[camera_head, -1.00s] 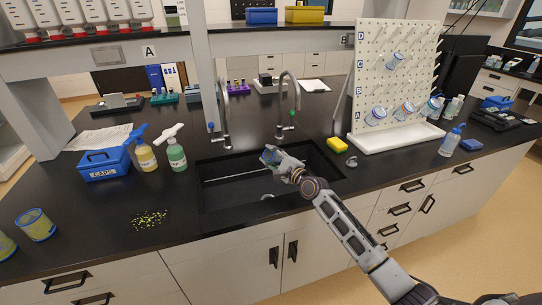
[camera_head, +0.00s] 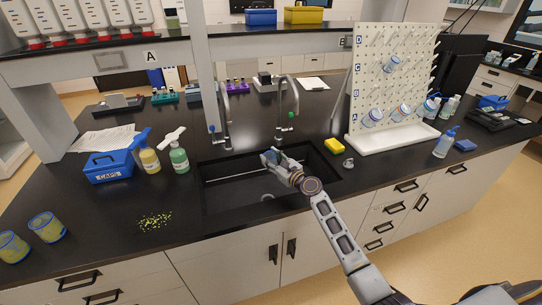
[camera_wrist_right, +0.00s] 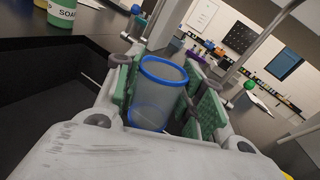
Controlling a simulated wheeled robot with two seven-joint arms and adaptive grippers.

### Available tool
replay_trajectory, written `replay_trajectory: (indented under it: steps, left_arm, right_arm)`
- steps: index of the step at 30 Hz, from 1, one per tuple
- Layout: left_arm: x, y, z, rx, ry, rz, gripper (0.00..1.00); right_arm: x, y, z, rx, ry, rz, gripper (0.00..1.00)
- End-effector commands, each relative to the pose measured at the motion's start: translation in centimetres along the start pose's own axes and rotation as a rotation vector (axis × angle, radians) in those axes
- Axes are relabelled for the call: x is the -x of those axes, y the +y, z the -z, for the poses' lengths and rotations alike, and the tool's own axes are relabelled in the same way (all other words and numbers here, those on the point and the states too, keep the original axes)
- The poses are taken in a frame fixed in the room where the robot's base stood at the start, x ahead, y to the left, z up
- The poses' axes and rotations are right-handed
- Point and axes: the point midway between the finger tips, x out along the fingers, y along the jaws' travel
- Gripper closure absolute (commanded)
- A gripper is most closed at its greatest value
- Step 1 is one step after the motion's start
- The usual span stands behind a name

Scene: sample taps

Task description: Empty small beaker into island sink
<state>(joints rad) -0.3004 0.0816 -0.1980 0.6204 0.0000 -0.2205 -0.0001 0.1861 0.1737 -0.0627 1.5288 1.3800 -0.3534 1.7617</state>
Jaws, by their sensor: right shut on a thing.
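My right gripper (camera_head: 271,158) is over the black island sink (camera_head: 226,193), towards its right half. It is shut on a small clear beaker with a blue rim (camera_wrist_right: 156,102), which sits between the green finger pads in the right wrist view. The beaker is small and partly hidden by the fingers in the head view; its tilt and any contents are hard to tell. My left gripper is not in view.
Two tall taps, the left (camera_head: 225,118) and the right (camera_head: 283,108), stand behind the sink. Soap bottles (camera_head: 179,158) and a blue caps box (camera_head: 108,168) are left.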

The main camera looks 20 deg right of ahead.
Motion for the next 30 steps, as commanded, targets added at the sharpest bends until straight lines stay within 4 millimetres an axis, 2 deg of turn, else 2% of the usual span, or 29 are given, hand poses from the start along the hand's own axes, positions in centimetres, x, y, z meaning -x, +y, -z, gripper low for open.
replay_trajectory:
  steps: [3, 12, 30]
  left_arm:
    - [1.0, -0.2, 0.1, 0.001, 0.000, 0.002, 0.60]
    - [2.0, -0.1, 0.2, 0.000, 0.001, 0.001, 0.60]
    - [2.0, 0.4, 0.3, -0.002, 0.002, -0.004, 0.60]
  right_arm:
    - [0.0, -0.1, -0.2, -0.074, 0.001, 0.000, 0.84]
    - [0.0, -0.1, -0.1, -0.190, 0.001, -0.001, 0.84]
    - [0.0, -0.1, 0.0, -0.206, 0.000, 0.000, 0.84]
